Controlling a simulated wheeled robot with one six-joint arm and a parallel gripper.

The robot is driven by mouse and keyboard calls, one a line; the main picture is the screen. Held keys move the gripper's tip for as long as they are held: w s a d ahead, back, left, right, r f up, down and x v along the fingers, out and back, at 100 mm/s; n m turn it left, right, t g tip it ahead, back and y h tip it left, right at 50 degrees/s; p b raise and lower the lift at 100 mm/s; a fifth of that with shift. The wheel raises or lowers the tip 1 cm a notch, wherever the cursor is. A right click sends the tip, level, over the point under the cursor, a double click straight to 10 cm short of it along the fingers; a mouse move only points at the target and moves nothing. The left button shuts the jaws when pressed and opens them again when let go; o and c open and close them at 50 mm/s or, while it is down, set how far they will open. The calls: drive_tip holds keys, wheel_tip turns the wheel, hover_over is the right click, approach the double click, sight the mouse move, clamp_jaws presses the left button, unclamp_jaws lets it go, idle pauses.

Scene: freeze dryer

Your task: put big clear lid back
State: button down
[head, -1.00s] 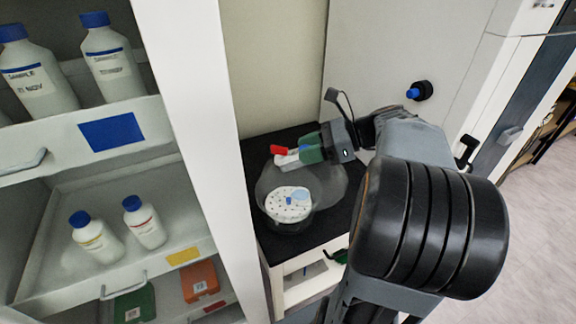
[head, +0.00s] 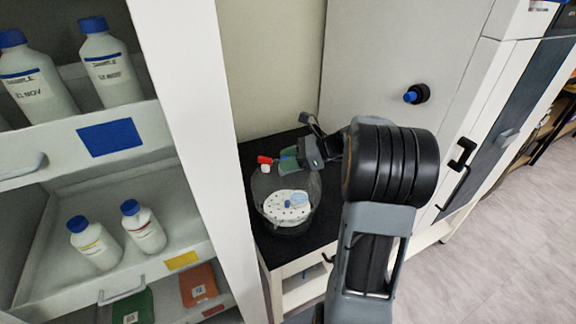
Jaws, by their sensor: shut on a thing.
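The big clear lid (head: 268,184) is a see-through dome in the head view, over the black-topped bench. My gripper (head: 290,158) is shut on the lid near its top, beside a red-and-white piece (head: 265,163) there. The lid's outline lines up closely with a round clear vessel (head: 290,232), which holds a white disc with small dark holes (head: 283,208). A small blue knob and a pale blue round piece are on the disc. I cannot tell whether the lid's rim touches the vessel, because both are transparent and overlap.
A white shelf unit (head: 195,110) with several blue-capped bottles stands close on the left. A large pale cabinet (head: 395,55) with a blue-and-black knob (head: 416,94) stands behind and to the right. The black bench top (head: 262,248) has little free room around the vessel.

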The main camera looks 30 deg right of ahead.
drive_tip(key=shift+f, duration=0.95)
drive_tip(key=shift+f, duration=0.1)
drive_tip(key=shift+f, duration=0.55)
drive_tip(key=c, duration=0.8)
unclamp_jaws()
drive_tip(key=shift+o, duration=0.2)
